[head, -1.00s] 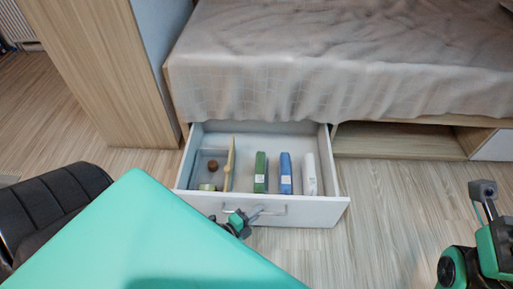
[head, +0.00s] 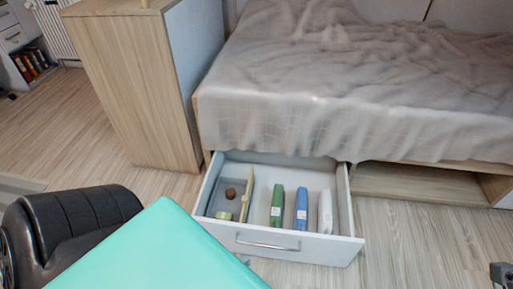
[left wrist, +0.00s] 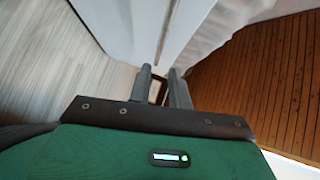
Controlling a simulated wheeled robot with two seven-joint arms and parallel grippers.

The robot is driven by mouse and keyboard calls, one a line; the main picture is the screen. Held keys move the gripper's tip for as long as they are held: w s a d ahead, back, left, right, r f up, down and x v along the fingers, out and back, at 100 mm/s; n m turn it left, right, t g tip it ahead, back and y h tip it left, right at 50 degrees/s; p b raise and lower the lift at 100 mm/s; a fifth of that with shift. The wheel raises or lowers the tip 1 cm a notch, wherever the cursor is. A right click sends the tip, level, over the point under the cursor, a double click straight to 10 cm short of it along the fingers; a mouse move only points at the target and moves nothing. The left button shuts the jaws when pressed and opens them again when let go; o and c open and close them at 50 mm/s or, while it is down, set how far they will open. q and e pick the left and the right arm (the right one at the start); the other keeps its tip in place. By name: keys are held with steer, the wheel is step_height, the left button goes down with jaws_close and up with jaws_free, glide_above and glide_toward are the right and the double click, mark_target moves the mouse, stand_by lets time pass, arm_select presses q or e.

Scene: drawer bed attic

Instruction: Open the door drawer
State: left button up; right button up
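The white drawer (head: 305,247) under the bed is pulled out, with its silver bar handle (head: 268,243) on the front panel. Inside it are a green book-like item (head: 277,206), a blue one (head: 301,208), a white one (head: 325,212), a tan upright divider (head: 247,195) and a small brown round item (head: 230,193). My left gripper is almost wholly hidden in the head view by my teal arm, below the handle. In the left wrist view its two fingers (left wrist: 162,88) stand apart, with nothing clearly held. A dark bit of my right arm shows at the right edge.
A bed with a grey blanket (head: 330,80) stands above the drawer. A wooden cabinet (head: 135,90) is left of it. An open shelf (head: 420,185) lies right of the drawer. Wooden floor (head: 400,250) is clear at the right front.

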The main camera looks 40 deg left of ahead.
arm_select(q)
steer(key=shift+v, duration=1.2)
